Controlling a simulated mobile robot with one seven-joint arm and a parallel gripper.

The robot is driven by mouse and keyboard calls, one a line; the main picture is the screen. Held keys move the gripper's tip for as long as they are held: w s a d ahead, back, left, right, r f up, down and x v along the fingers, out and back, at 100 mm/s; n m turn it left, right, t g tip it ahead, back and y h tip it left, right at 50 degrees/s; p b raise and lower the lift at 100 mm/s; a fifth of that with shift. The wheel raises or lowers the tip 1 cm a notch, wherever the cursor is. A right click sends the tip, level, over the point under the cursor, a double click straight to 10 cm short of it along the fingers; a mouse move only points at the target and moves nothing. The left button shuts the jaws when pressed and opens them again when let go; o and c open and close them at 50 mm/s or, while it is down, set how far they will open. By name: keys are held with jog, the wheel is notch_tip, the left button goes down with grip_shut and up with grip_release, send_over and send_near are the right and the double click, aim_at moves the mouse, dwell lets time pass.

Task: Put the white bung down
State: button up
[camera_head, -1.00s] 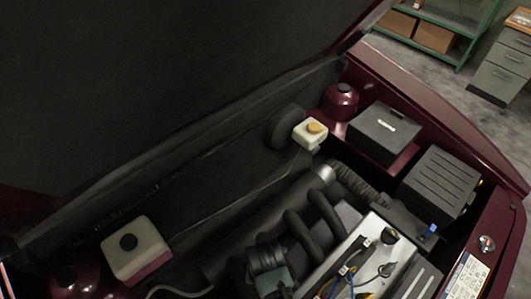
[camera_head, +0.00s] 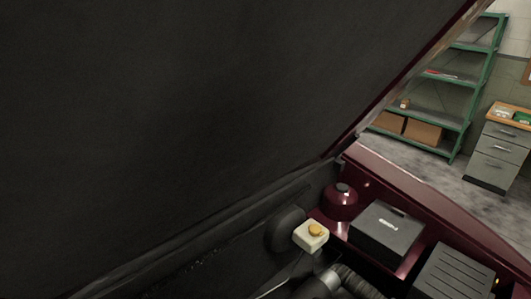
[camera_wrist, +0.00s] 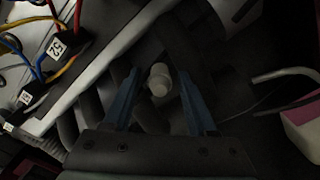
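The white bung (camera_wrist: 159,80) shows in the wrist view as a small pale stub with a rounded end. It lies between the two blue fingers of my gripper (camera_wrist: 159,72), close to their tips. A dark gap shows on each side of it, so the fingers stand apart and do not appear to touch it. I cannot tell what the bung rests on; dark hoses (camera_wrist: 150,115) show around and behind it. Neither my gripper nor the bung shows in the head view.
The raised hood fills the head view's left. A white reservoir with a yellow cap (camera_head: 310,236), a dark red dome (camera_head: 340,201) and a black box (camera_head: 385,232) line the engine bay. Coloured cables (camera_wrist: 62,45) lie upper left in the wrist view. Green shelving (camera_head: 440,118) stands behind.

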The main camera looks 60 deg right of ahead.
notch_tip(320, 180, up, 12)
jog(key=shift+r+p, duration=0.2)
jog(key=shift+p, duration=0.15)
dwell(0.4)
dwell(0.5)
